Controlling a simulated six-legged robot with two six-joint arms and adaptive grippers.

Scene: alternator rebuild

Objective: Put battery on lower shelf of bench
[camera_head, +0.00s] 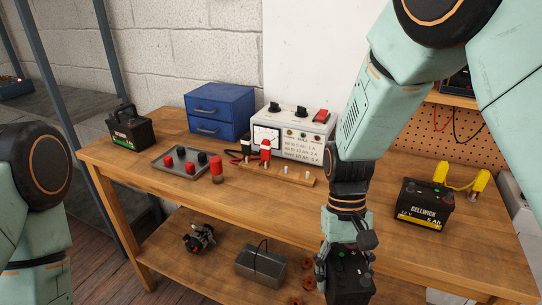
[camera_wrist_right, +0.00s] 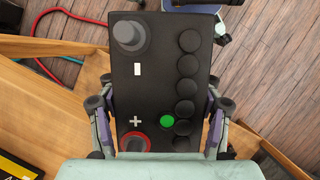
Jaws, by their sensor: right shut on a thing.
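My right gripper (camera_head: 346,258) points down at the front of the wooden bench (camera_head: 240,185). It is shut on a black battery (camera_head: 350,284), whose lower part runs out of the head view. In the right wrist view, the fingers (camera_wrist_right: 160,122) grip both sides of the battery (camera_wrist_right: 155,75). Its top shows a row of black caps, a green dot, a red-ringed terminal and a grey terminal. The lower shelf (camera_head: 215,272) of the bench shows to the left of the battery. My left arm is at the left edge; its gripper is out of view.
On the lower shelf are an alternator (camera_head: 199,237), a grey box with a handle (camera_head: 261,266) and copper-coloured rings (camera_head: 308,283). The benchtop holds another battery (camera_head: 424,205) with yellow clamps beside it, a small battery (camera_head: 130,130), a tray (camera_head: 165,165), blue drawers (camera_head: 220,110) and a tester (camera_head: 300,135).

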